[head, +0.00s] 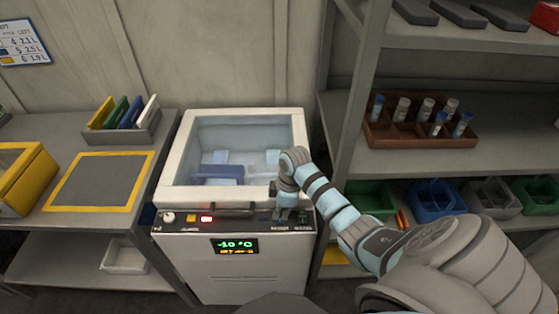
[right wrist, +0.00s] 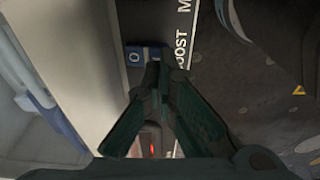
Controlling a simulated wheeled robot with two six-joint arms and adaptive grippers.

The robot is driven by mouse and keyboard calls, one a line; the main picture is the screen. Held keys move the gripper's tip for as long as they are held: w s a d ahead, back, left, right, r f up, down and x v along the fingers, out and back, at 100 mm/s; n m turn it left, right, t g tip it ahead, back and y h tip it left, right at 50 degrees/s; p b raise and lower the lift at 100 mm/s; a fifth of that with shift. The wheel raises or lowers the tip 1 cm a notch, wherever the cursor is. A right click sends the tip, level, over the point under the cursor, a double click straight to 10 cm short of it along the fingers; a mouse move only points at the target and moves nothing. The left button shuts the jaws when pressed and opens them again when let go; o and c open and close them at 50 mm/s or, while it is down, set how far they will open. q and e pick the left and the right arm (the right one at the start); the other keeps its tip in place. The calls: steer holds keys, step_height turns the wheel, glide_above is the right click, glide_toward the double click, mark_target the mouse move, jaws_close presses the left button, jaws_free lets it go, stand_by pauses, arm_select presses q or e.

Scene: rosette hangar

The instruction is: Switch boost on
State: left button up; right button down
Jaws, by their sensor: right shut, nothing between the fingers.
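The white freezer (head: 230,270) stands in the middle of the head view, its top open-looking or clear, with a dark control panel (head: 235,222) along its front upper edge. My right gripper (head: 283,214) is over the right part of that panel. In the right wrist view the gripper (right wrist: 154,72) is shut and empty. Its fingertips are at a blue rocker switch (right wrist: 135,56) marked with an O, beside white lettering ending in "OOST". The fingers hide part of the switch; whether they touch it I cannot tell. My left gripper is out of view.
The panel also has a white knob (head: 169,217), a yellow button (head: 191,218) and a lit red switch (head: 207,219). The display (head: 234,246) reads -10 °C. A shelf rack (head: 345,150) stands close on the right.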

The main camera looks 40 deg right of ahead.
steer(key=shift+f+b, duration=0.5)
steer(key=shift+f, duration=0.4)
steer(key=shift+r, duration=0.1)
step_height(320, 180, up, 5)
steer(key=p, duration=0.6)
step_height(320, 180, up, 2)
steer(key=shift+r+p, duration=0.1)
steer(key=shift+p, duration=0.45)
steer(key=shift+f, duration=0.2)
